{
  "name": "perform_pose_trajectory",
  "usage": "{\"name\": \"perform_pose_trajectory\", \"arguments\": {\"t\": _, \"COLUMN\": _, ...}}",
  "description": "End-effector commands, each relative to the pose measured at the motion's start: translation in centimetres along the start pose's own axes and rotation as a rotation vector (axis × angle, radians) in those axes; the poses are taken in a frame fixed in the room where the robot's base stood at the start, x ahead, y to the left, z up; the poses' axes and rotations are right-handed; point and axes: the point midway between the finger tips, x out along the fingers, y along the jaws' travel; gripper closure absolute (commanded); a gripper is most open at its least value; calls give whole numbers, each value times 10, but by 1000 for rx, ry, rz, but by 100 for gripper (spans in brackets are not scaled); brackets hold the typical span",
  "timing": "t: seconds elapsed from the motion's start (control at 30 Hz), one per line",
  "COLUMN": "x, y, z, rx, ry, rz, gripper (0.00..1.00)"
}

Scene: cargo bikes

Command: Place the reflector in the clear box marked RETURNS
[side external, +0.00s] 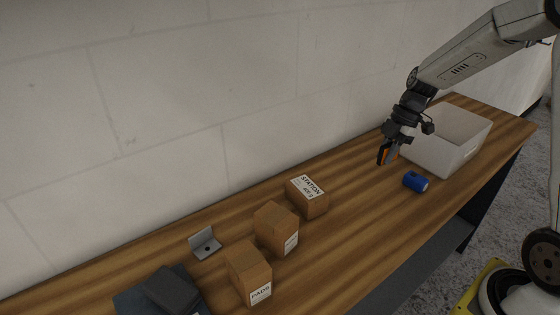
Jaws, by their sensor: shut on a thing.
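My gripper (385,155) points down above the table, just left of the white box. It is shut on a small orange piece, which I take to be the reflector (389,153); the dark fingers hide much of it. The box (459,158) is open-topped and stands at the right end of the table. It looks whitish and I see no RETURNS marking on the sides in view. Its inside floor is mostly hidden, partly behind my wrist. The reflector is outside the box, apart from its left wall.
A blue can (414,182) lies in front of the box. Cardboard boxes (250,272), one reading STATION (308,197), stand left of centre. A grey bracket (204,243) and a dark folded item (168,292) lie further left. The wall runs along the table's back.

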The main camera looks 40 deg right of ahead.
Motion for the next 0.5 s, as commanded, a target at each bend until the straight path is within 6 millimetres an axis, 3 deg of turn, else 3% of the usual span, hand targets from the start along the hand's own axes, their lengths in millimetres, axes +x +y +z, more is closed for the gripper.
{"name": "perform_pose_trajectory", "arguments": {"t": 0.27, "x": -35, "y": 0, "z": -14, "rx": -2, "ry": -1, "rz": 4, "gripper": 100}}
{"name": "perform_pose_trajectory", "arguments": {"t": 0.5, "x": -45, "y": 16, "z": 12, "rx": 181, "ry": -1, "rz": 75, "gripper": 100}}
